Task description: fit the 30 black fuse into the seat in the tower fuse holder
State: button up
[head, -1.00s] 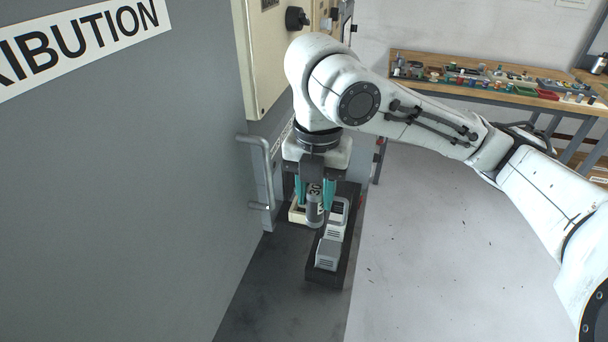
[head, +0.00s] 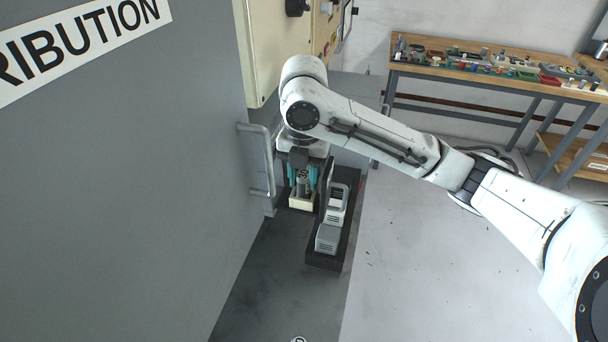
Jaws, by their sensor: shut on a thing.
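My gripper (head: 303,188) has teal fingers and points straight down. It is shut on the 30 fuse (head: 303,183), a grey cylinder with dark marking, held upright between the fingers. The fuse is directly above or partly inside a cream open-topped box (head: 301,206), which looks like the tower fuse holder. The fuse's lower end and the seat are hidden, so I cannot tell whether it touches the seat.
Right of the cream box, a black base (head: 322,264) carries grey and white blocks (head: 328,237), with an upright dark panel (head: 326,184) close to my gripper. A grey cabinet with a handle (head: 268,160) stands left. A workbench (head: 480,72) is at the back right. The floor right is clear.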

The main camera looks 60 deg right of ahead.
jog(key=shift+f, duration=0.3)
jog(key=o, duration=0.8)
notch_tip(320, 180, up, 12)
jog(key=shift+r, duration=0.25)
dwell(0.5)
